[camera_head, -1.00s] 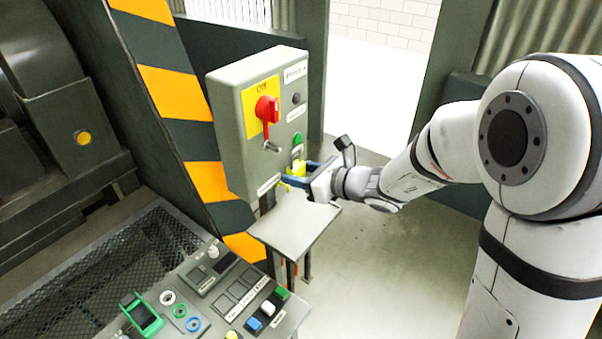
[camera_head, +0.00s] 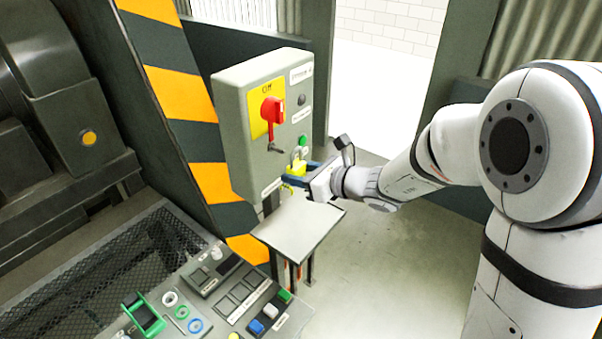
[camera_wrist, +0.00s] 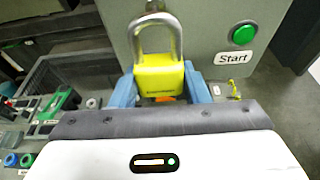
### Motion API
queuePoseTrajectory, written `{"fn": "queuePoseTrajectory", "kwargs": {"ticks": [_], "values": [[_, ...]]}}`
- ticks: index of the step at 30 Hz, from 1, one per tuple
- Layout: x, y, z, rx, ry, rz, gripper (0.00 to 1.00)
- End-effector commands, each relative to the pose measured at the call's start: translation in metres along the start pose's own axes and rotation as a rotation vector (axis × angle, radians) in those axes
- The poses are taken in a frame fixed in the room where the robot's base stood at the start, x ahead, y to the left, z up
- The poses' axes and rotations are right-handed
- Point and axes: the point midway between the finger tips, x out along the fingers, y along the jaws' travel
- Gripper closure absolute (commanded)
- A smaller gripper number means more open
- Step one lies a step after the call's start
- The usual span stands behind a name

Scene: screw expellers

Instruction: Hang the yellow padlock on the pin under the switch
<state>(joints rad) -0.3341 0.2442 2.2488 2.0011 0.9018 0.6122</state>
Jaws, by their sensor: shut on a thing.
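The yellow padlock (camera_head: 296,169) is upright with its silver shackle on top. In the wrist view the padlock (camera_wrist: 160,78) sits between my blue fingers, its shackle closed in outline and rising toward the box face. My gripper (camera_head: 298,178) is shut on the padlock's body; it also shows in the wrist view (camera_wrist: 161,90). The red switch (camera_head: 272,112) is on a yellow plate on the grey box. The pin (camera_head: 276,149) sticks out below the switch, left of and slightly above the padlock.
The grey box (camera_head: 240,150) carries a green Start button (camera_head: 303,141), right of the padlock in the wrist view (camera_wrist: 243,34). A small grey shelf (camera_head: 300,228) lies below. A control panel (camera_head: 215,305) with buttons and rings is at lower left.

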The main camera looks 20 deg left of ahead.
Motion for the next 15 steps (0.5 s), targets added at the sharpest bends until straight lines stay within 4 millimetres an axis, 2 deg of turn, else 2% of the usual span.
{"fn": "queuePoseTrajectory", "kwargs": {"ticks": [15], "values": [[0.0085, -0.0001, 0.0025, -0.001, -0.001, 0.001, 0.79]]}}
